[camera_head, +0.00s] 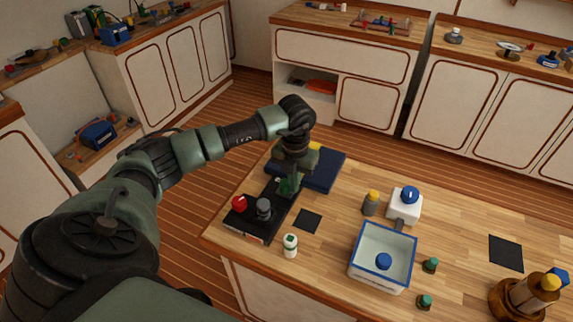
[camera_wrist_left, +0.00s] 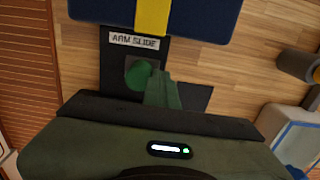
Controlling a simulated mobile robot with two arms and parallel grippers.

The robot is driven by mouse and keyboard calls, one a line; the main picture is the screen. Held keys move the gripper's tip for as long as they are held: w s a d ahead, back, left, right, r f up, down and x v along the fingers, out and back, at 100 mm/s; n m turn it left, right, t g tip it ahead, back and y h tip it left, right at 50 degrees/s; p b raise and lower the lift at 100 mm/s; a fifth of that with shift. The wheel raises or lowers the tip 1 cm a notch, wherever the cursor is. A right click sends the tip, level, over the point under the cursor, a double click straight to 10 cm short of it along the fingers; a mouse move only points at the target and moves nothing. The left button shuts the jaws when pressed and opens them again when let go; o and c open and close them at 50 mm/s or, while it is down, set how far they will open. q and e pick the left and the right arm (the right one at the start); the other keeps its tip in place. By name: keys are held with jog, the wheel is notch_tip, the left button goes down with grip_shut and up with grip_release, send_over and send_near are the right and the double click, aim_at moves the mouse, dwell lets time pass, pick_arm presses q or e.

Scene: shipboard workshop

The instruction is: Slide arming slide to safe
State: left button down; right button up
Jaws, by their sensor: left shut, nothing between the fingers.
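A black control panel (camera_head: 241,222) lies along the left edge of the wooden table. It carries a red knob (camera_head: 239,203) and a grey knob (camera_head: 264,205) at its near end. In the left wrist view its far end shows a label (camera_wrist_left: 134,41) reading "ARM SLIDE" and a round green knob (camera_wrist_left: 139,75). My left gripper (camera_head: 288,188) points down over this far end, shut and empty. Its green fingers (camera_wrist_left: 163,90) are beside the knob and partly cover the panel there; I cannot tell whether they touch the knob. My right gripper is not in view.
A dark blue case (camera_head: 322,170) with a yellow strap lies just beyond the panel. A white bottle (camera_head: 290,245) and a flat black square (camera_head: 307,221) are to its right. A pale open bin (camera_head: 382,262) stands farther right, beside several small containers.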

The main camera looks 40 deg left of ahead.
aim_at(283, 182)
pick_arm(q)
jog(key=shift+a, duration=0.2)
jog(key=shift+s+a, duration=0.2)
jog(key=shift+a, duration=0.55)
jog(key=shift+s+a, duration=0.25)
jog(key=shift+a, duration=0.5)
jog(key=shift+d, duration=0.1)
jog(key=shift+w+d, duration=0.2)
jog(key=shift+d, duration=0.45)
jog(key=shift+r+p, duration=2.15)
jog(key=shift+r, duration=1.4)
jog(key=shift+f, duration=0.1)
